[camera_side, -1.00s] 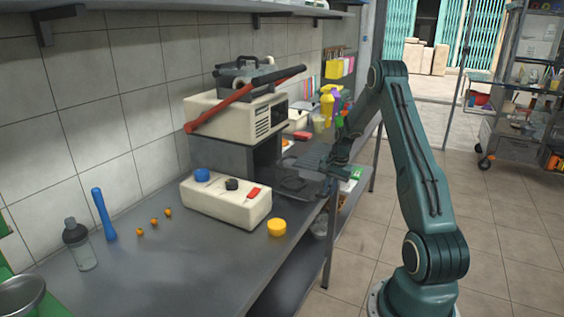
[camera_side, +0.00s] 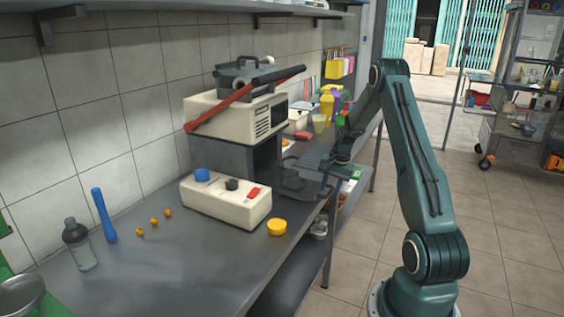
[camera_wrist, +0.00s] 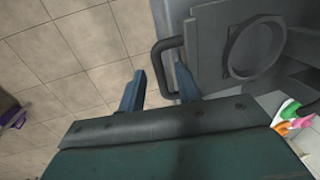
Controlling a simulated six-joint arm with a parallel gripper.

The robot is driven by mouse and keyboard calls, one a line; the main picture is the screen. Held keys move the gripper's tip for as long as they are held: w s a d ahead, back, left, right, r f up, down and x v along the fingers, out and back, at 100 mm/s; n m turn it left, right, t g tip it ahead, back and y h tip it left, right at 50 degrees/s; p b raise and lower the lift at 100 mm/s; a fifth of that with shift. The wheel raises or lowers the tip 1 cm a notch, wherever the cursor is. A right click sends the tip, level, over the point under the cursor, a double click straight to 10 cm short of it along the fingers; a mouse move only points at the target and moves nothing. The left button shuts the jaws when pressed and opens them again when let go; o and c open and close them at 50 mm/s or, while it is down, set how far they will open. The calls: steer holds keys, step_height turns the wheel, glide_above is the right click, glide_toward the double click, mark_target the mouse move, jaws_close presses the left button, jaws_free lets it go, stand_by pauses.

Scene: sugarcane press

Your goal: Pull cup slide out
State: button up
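The dark grey cup slide (camera_wrist: 215,58) shows in the wrist view as a flat plate with a round recess (camera_wrist: 258,46). Its black bar handle (camera_wrist: 162,64) stands out on its left side. My gripper (camera_wrist: 159,86) is open, with one finger left of the handle and one right of it, overlapping the plate's edge. Whether either finger touches the handle cannot be told.
The cream press (camera_side: 225,112) with a red-and-black lever stands behind the control box (camera_side: 225,203). Bottles (camera_side: 327,105) stand beyond the gripper. Open tiled floor (camera_side: 400,180) lies right of the bench.

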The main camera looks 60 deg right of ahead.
step_height(320, 180, up, 13)
steer(key=s, duration=0.2)
steer(key=shift+s, duration=0.2)
steer(key=shift+r, duration=0.1)
stand_by(0.3)
steer(key=w+a+r+n, duration=0.1)
steer(key=a+r+n, duration=0.25)
steer(key=a, duration=0.55)
steer(key=w+a+r+n+t, duration=0.1)
steer(key=a+r+n, duration=0.1)
steer(key=a+r, duration=0.45)
steer(key=w+a+r+n, duration=0.1)
steer(key=a+r+n, duration=0.2)
steer(key=a, duration=0.7)
steer(key=s+a+n+t, duration=0.2)
steer(key=s+a+n, duration=0.7)
steer(key=s+a, duration=0.5)
steer(key=shift+s+a+r+t, duration=0.2)
steer(key=shift+a+t, duration=0.1)
steer(key=shift+a, duration=0.9)
